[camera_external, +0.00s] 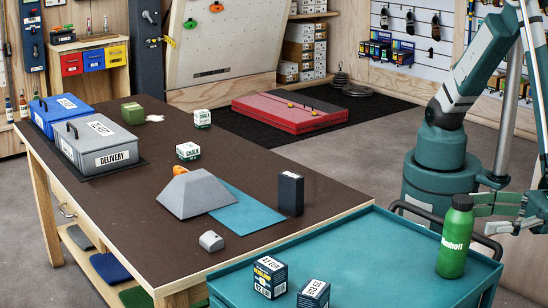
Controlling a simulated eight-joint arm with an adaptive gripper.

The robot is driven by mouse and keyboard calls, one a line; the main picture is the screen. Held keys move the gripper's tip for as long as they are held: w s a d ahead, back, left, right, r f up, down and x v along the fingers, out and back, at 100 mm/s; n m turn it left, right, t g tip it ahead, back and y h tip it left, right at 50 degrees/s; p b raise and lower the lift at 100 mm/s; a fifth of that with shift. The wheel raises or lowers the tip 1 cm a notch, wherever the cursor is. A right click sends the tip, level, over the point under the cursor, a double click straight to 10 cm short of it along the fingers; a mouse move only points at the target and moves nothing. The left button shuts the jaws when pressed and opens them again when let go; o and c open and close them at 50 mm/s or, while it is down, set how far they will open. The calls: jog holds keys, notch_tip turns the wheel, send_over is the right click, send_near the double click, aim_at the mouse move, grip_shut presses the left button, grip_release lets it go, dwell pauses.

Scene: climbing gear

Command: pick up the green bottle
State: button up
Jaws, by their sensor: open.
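The green bottle (453,246) stands upright on the teal cart top (400,240), near its right end. It has a dark cap and white lettering on its side. My gripper (483,213) is just right of the bottle's upper part, sideways, with its fingers pointing left towards it. The fingers are apart, one above the other in the picture, and nothing shows between them. I cannot tell from this one view how far the fingertips are from the bottle in depth.
Two small dark boxes (269,277) (313,295) stand at the cart's front. The cart has a raised rim and a black handle (408,208). The brown table (150,215) holds grey and blue bins (103,146) (62,111), chalk boxes, a grey wedge (197,193) and a black block (290,194).

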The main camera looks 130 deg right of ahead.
aim_at(446, 219)
jog(key=shift+w+d, duration=0.45)
jog(key=shift+w, duration=0.15)
jog(key=shift+b+x, duration=0.8)
jog(key=shift+x, duration=1.85)
jog(key=shift+r, duration=0.1)
jog(key=c, duration=1.4)
